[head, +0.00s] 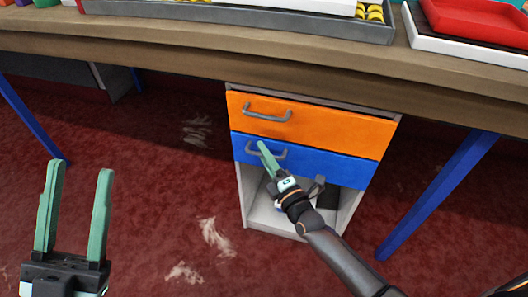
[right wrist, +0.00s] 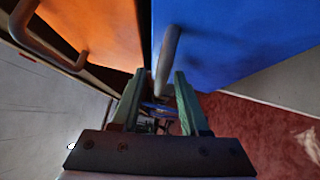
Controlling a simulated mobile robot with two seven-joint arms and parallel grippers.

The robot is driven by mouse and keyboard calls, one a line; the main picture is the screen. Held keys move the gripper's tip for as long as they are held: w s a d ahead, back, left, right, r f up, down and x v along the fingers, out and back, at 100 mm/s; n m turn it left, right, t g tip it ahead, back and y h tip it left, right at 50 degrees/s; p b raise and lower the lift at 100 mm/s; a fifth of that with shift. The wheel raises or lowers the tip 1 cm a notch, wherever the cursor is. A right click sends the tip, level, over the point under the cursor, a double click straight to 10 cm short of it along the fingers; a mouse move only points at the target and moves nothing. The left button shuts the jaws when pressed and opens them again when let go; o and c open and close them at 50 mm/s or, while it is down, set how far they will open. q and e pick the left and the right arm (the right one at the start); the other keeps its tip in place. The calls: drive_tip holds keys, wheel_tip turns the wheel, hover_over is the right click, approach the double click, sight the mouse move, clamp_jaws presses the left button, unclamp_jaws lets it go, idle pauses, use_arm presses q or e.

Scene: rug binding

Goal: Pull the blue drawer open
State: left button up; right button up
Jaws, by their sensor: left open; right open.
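The blue drawer (head: 330,166) sits below an orange drawer in the cabinet under the table, and its front looks flush with the orange one. Its grey bar handle (head: 280,153) is on the left part of the front. My right gripper (head: 264,148) is at this handle. In the right wrist view the blue front (right wrist: 235,45) fills the upper right. The handle (right wrist: 168,62) reaches down toward the space between the open fingers (right wrist: 160,85); I cannot tell whether they touch it. My left gripper (head: 78,168) is open and empty over the floor at the left.
The orange drawer (head: 325,127) with its own handle (head: 267,112) is directly above. An open shelf with dark items is below. The wooden tabletop (head: 180,43) overhangs the cabinet, and blue table legs (head: 440,190) stand at both sides.

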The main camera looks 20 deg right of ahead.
clamp_jaws()
idle(1.4)
